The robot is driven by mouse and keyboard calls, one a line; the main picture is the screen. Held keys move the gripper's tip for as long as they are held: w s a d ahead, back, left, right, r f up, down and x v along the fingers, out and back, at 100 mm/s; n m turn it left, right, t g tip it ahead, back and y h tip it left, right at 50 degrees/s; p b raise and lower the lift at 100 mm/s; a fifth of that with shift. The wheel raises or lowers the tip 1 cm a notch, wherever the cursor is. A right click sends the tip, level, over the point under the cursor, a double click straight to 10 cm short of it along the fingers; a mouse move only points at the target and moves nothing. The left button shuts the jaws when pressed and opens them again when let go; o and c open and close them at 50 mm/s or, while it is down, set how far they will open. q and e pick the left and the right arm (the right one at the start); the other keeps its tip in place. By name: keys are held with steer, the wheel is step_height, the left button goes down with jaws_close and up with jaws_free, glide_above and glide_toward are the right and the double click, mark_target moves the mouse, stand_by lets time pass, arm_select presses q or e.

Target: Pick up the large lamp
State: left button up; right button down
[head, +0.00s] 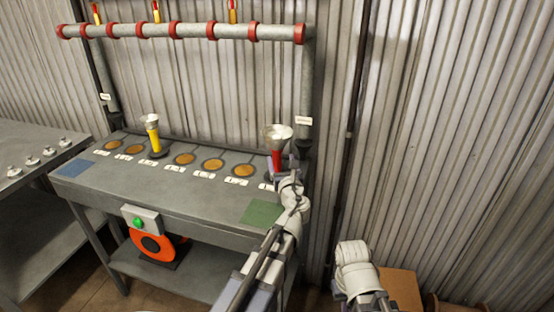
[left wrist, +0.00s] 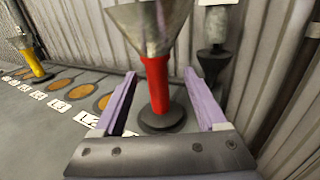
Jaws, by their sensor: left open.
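A red lamp (head: 277,158) with a wide silver funnel head stands upright on a round dark base at the right end of the bench. In the left wrist view the red lamp (left wrist: 157,82) is between the purple fingers of my left gripper (left wrist: 160,72), which is open, with gaps on both sides. In the head view my left gripper (head: 284,172) is at the red lamp's stem and hides its lower part. A yellow lamp (head: 153,137) with a smaller silver head stands farther left. My right arm shows at the bottom, but its gripper does not.
The grey bench (head: 190,205) has several round copper discs with white labels, a blue patch (head: 76,168) and a green patch (head: 261,213). A vertical pipe (head: 306,90) and corrugated wall stand close behind the red lamp. A cardboard box (head: 401,288) is at lower right.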

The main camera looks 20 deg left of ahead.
mark_target(278, 155)
arm_select(q)
steer(key=shift+a+x, duration=0.25)
steer(key=shift+x, duration=2.4)
steer(key=shift+s+r, duration=0.15)
steer(key=shift+c, duration=0.3)
jaws_close()
